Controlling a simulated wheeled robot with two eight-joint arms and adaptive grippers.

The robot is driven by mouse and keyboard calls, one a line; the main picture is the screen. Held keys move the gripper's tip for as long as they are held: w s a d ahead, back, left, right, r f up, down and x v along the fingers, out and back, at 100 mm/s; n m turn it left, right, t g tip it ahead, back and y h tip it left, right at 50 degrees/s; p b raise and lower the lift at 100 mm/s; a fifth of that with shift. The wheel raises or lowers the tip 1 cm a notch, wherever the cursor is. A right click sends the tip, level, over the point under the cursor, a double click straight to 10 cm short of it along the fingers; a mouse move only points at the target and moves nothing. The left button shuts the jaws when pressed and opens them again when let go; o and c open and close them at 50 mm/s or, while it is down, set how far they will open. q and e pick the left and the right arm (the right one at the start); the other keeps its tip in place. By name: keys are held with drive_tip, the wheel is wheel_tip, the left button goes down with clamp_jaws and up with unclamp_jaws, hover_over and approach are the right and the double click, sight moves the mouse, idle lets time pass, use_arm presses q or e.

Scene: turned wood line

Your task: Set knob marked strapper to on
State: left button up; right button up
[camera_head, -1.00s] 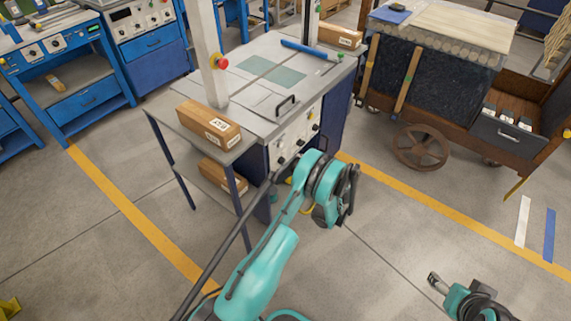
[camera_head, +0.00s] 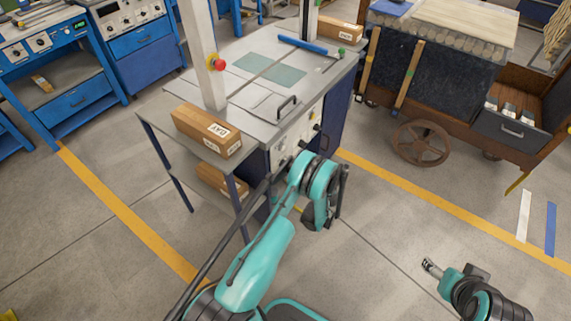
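The strapping machine (camera_head: 240,112) has a grey top and a pale front panel (camera_head: 293,134) with several small dark knobs and controls. One dark knob (camera_head: 316,128) shows near the panel's right end. The labels and knob settings are too small to read, so I cannot tell which knob is marked strapper. My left arm covers the panel's lower part. My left gripper (camera_head: 317,219) is in front of the machine, partly hidden by its own wrist; its fingers cannot be made out clearly. My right gripper (camera_head: 432,267) is low at the right over bare floor, away from the machine, with nothing visible in it.
A cardboard box (camera_head: 207,131) sits on the machine's side shelf, with another box (camera_head: 221,183) below. A red button (camera_head: 218,64) is on the white post. A wooden cart (camera_head: 440,125) stands at the right, blue benches (camera_head: 75,101) at the left. The front-right floor is clear.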

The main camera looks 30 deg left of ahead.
use_arm(q)
drive_tip(key=shift+d+r, duration=0.1)
drive_tip(key=c, duration=1.2)
drive_tip(key=shift+o, duration=0.2)
drive_tip(key=m+g, duration=0.1)
drive_tip(key=m, duration=0.1)
drive_tip(key=m+g, duration=0.2)
drive_tip(key=m, duration=0.1)
drive_tip(key=m+g, duration=0.2)
drive_tip(key=m, duration=0.1)
drive_tip(key=shift+w+r, duration=0.15)
drive_tip(key=shift+w, duration=0.2)
drive_tip(key=shift+g, duration=0.4)
drive_tip(key=o, duration=1.2)
drive_tip(key=shift+c, duration=0.2)
